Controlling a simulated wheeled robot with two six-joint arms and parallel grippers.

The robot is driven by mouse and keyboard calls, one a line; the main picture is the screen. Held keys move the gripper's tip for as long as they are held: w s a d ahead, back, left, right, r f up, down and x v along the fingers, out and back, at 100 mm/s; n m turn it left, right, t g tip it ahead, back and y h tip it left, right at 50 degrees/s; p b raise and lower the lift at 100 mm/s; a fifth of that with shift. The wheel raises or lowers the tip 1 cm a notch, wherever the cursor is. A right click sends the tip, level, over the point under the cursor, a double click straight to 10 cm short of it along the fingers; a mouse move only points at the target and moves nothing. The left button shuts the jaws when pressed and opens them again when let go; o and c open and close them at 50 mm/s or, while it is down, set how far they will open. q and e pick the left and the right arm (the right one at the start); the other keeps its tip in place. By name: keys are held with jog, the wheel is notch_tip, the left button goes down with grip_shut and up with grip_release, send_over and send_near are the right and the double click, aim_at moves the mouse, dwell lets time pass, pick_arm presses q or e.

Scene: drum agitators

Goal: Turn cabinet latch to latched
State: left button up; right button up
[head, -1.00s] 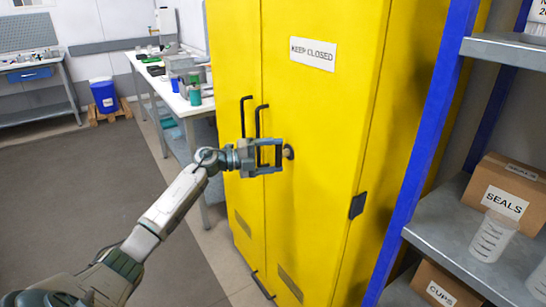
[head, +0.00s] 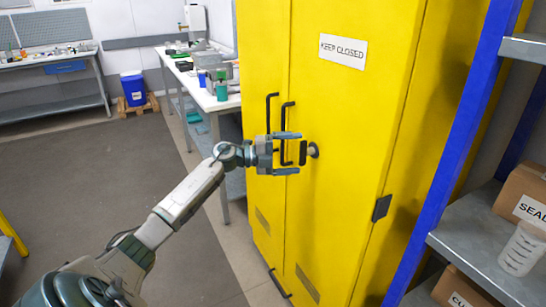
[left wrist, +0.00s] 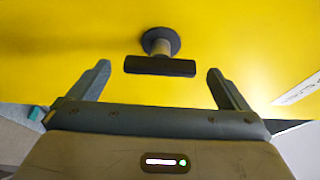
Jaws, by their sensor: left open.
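The cabinet latch (head: 303,153) is a dark bar on a round grey base, on the right door of the yellow cabinet (head: 345,110). The bar stands upright in the head view. In the left wrist view the latch bar (left wrist: 160,66) lies level, straight ahead. My left gripper (head: 299,153) is open, with one finger above and one below the bar in the head view. In the left wrist view, my left gripper (left wrist: 158,70) has a finger beyond each end of the bar, with gaps on both sides. My right gripper is not in view.
Two black door handles (head: 279,130) stand just left of the latch. A workbench (head: 205,95) stands at the left behind the cabinet.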

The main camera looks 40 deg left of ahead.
pick_arm(q)
jog(key=b+v, duration=0.2)
jog(key=v, duration=0.7)
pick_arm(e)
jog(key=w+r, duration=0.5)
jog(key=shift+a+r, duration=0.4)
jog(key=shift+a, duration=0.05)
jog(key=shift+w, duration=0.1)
